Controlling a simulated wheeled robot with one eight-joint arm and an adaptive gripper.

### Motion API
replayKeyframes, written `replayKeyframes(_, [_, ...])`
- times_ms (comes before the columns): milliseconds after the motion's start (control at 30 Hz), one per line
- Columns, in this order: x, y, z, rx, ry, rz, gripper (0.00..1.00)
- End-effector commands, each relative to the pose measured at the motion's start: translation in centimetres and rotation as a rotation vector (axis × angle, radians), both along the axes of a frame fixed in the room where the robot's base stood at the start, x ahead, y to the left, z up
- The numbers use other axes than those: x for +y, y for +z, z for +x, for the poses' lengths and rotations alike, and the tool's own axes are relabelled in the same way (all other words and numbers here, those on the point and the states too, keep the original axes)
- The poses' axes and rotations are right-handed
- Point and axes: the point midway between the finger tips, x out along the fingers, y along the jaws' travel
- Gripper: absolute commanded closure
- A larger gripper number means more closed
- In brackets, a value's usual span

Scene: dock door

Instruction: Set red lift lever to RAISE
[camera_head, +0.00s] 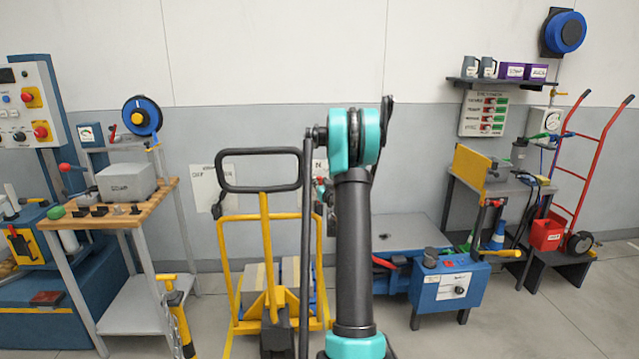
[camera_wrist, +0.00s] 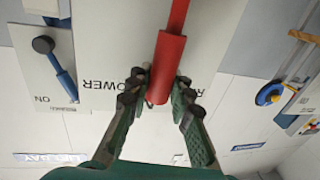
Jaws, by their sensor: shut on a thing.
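The red lift lever (camera_wrist: 166,62) has a thick red grip and a thinner red shaft that runs to the top edge of the wrist view. My gripper (camera_wrist: 160,85) is shut on the grip, one dark green finger on each side. Behind it is a pale label plate (camera_wrist: 105,45) with upside-down lettering; part of "LOWER" shows at left, and a word starting "RA" at right is mostly hidden. I cannot tell the lever's exact setting. In the head view my arm covers most of this spot, and a white plate (camera_head: 320,168) shows beside it.
A blue lever with a dark knob (camera_wrist: 43,45) stands left of the red one in the wrist view, near an "ON" mark. In the head view, a yellow pallet truck (camera_head: 266,240) stands before my arm. A wooden-topped bench (camera_head: 110,207) is left, a blue machine (camera_head: 447,287) right.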

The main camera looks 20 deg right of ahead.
Motion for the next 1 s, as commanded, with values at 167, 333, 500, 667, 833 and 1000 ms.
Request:
replayKeyframes(167, [0.2, 0.0, 0.0, 0.004, 0.000, -0.015, 1.00])
replayKeyframes(333, [1.0, 0.0, 0.2, 0.021, 0.001, -0.074, 1.00])
replayKeyframes(500, [2.2, -0.2, 0.6, 0.051, 0.001, -0.180, 1.00])
replayKeyframes(667, [3.4, -0.5, 1.0, 0.081, 0.002, -0.285, 1.00])
replayKeyframes(833, [4.2, -0.9, 1.2, 0.109, 0.001, -0.379, 1.00])
replayKeyframes(1000, [4.7, -1.2, 1.3, 0.128, 0.000, -0.445, 1.00])
